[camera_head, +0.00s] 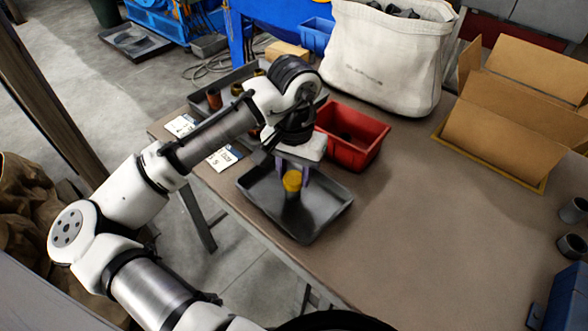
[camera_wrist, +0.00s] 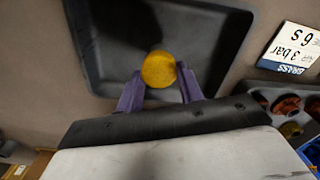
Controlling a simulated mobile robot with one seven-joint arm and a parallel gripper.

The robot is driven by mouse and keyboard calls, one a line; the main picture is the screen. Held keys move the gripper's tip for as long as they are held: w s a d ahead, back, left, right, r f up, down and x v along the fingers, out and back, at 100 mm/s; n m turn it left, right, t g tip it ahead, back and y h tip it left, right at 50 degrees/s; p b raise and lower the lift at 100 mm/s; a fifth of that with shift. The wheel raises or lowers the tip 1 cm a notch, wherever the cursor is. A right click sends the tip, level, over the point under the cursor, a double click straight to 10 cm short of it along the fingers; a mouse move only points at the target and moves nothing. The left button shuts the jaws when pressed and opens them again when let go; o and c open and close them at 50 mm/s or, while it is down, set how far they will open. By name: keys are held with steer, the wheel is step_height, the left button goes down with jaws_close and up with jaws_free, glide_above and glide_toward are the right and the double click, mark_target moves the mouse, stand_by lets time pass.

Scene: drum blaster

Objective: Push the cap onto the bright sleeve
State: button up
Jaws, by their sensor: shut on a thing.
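My gripper (camera_head: 292,178) points down over a dark grey tray (camera_head: 325,222) near the table's front edge. Its purple fingers (camera_wrist: 159,85) are shut on a yellow round piece, taken as the cap (camera_head: 292,181). In the wrist view the cap (camera_wrist: 158,69) shows as a disc between the fingertips, above the tray (camera_wrist: 215,45). A short dark shape shows under the cap in the head view; I cannot tell whether it is a sleeve or shadow. I cannot single out the bright sleeve.
A red bin (camera_head: 352,135) stands right behind the tray. A black tray with copper and yellow pieces (camera_wrist: 290,105) and printed cards (camera_wrist: 293,50) lies to one side. A white bag (camera_head: 385,60), open carton (camera_head: 510,130) and grey cylinders (camera_head: 573,210) stand farther off. The middle right table is clear.

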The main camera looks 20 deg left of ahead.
steer(key=shift+f, duration=0.75)
stand_by(1.6)
steer(key=o, duration=1.5)
steer(key=shift+r, duration=0.15)
step_height(320, 180, up, 5)
steer(key=p, duration=0.5)
